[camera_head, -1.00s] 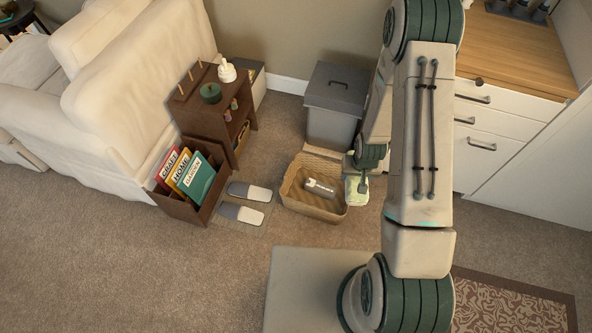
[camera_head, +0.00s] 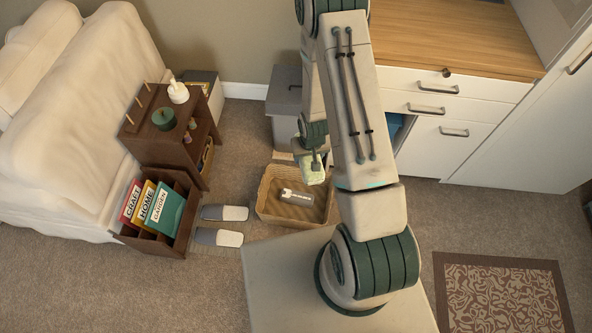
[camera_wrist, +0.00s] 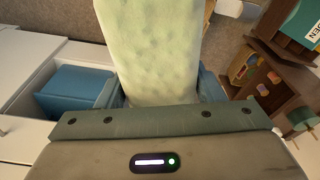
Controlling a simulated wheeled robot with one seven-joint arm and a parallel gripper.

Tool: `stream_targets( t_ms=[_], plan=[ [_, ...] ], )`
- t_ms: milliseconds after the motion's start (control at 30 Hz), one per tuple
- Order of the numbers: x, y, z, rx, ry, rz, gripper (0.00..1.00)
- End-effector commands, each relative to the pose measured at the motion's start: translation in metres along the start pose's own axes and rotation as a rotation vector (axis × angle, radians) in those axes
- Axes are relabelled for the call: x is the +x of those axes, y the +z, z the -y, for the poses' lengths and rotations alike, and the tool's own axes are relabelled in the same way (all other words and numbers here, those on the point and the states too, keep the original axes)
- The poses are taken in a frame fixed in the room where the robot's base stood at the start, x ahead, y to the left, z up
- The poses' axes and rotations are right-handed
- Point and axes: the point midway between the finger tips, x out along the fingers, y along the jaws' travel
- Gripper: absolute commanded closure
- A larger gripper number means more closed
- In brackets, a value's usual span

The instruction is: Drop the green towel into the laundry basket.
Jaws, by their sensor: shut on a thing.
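The pale green towel (camera_head: 311,172) hangs from my gripper (camera_head: 316,158), which is shut on it. In the head view the towel overlaps the back right rim of the wicker laundry basket (camera_head: 262,208); its height above the rim is hard to tell. In the wrist view the towel (camera_wrist: 148,50) fills the upper middle, held at my gripper (camera_wrist: 160,98). The basket stands on the carpet and holds a grey item with a white end (camera_head: 296,197). My arm stands just right of the basket.
A grey lidded bin (camera_head: 284,97) stands behind the basket. A brown shelf (camera_head: 150,140), a magazine rack (camera_head: 185,238) and slippers (camera_head: 225,213) are to the left. White drawers (camera_head: 455,98) stand at the right, with a blue thing (camera_wrist: 75,90) beside them.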

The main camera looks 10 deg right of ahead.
Motion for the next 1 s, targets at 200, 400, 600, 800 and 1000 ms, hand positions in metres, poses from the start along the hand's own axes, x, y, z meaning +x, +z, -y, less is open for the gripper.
stream_targets(
  t_ms=[200,400,600,800,1000],
  plan=[
    [0.068,-0.007,0.004,0.035,0.009,0.001,0.65],
    [0.128,-0.017,0.007,0.081,0.018,0.002,0.65],
    [0.187,-0.026,0.006,0.137,0.027,0.002,0.65],
    [0.246,-0.035,0.005,0.193,0.036,0.002,0.65],
    [0.304,-0.043,0.005,0.244,0.042,0.001,0.65]
  ],
)
